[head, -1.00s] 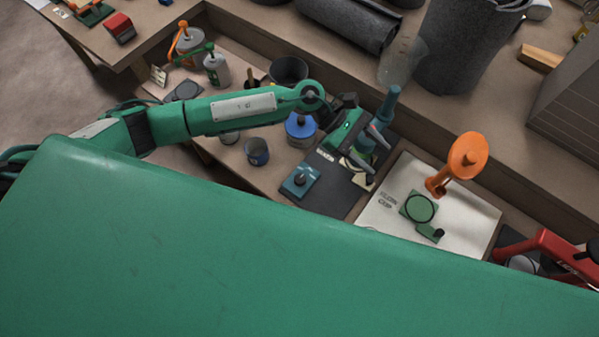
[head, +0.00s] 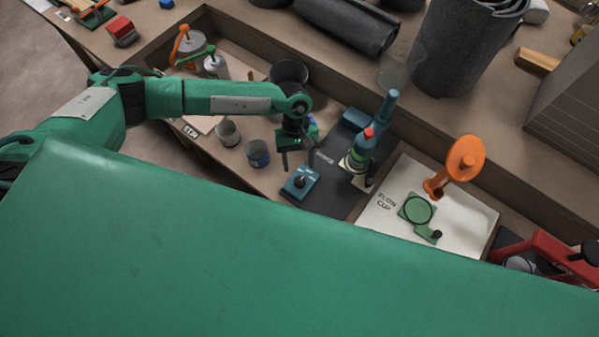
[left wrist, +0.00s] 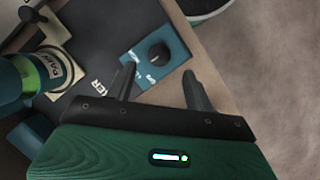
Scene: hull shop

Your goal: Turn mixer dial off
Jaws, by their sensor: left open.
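The mixer dial is a black round knob (left wrist: 159,53) on a small teal box (head: 300,188). Small white lettering is on the box by the knob, too small to read surely. The box lies on a dark mat (head: 325,193), in front of the teal mixer (head: 384,113). A can with a red top and green band (head: 362,150) stands at the mixer. My left gripper (head: 298,160) is open and empty, pointing down just above and behind the dial. In the left wrist view its two fingers (left wrist: 160,82) are spread, with the knob beyond and between them. My right gripper is out of view.
Two cups, one grey (head: 228,134) and one blue (head: 258,153), stand left of the dial. A dark bucket (head: 288,72) is behind my gripper. A white board (head: 455,222) with a green flow-cup piece (head: 417,208) and an orange stand (head: 463,160) lies to the right.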

